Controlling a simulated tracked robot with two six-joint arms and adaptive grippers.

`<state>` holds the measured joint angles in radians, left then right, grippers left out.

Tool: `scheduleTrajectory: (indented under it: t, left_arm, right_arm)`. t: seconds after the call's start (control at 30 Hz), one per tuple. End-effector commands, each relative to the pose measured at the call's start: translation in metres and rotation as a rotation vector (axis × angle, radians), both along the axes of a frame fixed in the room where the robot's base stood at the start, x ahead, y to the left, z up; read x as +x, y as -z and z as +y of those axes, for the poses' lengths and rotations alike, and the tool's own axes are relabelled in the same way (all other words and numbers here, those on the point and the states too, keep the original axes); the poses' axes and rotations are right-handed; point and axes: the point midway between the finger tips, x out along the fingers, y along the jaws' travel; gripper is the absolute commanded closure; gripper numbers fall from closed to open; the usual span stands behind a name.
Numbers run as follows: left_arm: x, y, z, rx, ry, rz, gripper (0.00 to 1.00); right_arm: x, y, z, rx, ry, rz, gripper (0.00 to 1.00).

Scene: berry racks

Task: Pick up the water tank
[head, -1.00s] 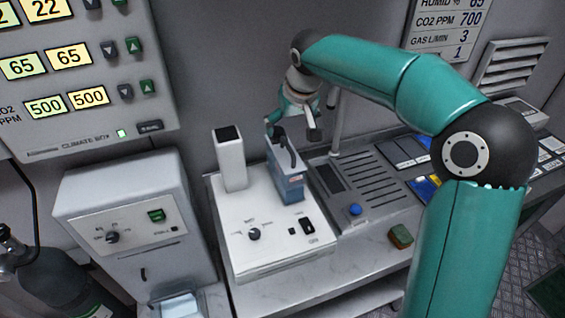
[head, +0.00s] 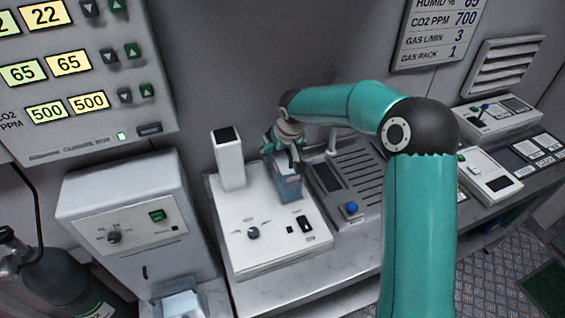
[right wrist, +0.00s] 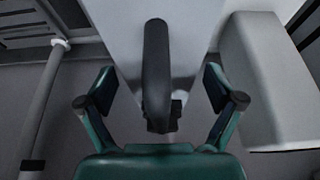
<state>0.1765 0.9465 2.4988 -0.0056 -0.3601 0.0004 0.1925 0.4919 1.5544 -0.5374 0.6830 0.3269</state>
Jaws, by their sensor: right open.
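The water tank (head: 289,191) is a blue-grey box with a dark handle, standing upright on a white device (head: 262,256) in the head view. My right gripper (head: 284,158) is at the top of the tank and hides much of its upper part. In the right wrist view, the tank's dark handle (right wrist: 155,75) lies between the two spread fingers of my right gripper (right wrist: 158,88). The gripper is open, with a gap on each side of the handle. My left gripper is not in view.
A white square tower (head: 228,165) rises from the device close left of the tank. A grey slotted unit (head: 352,185) with a blue knob stands close on the right. A grey cabinet (head: 130,215) is farther left, and a control panel (head: 75,90) hangs on the wall.

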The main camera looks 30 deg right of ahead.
Motion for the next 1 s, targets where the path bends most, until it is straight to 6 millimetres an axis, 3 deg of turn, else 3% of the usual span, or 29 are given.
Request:
scheduleTrajectory:
  t: [0.23, 0.77, 1.0]
  left_arm:
    - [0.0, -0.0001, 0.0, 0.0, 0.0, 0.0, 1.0]
    - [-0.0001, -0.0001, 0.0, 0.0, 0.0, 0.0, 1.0]
    - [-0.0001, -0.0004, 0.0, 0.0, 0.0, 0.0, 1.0]
  right_arm:
    - [0.0012, 0.002, 0.0001, 0.0, 0.0, -0.001, 0.08]
    - [0.0015, 0.0015, 0.0009, 0.0, -0.002, -0.001, 0.97]
    - [0.0026, -0.0008, 0.0008, -0.001, -0.001, -0.006, 1.0]
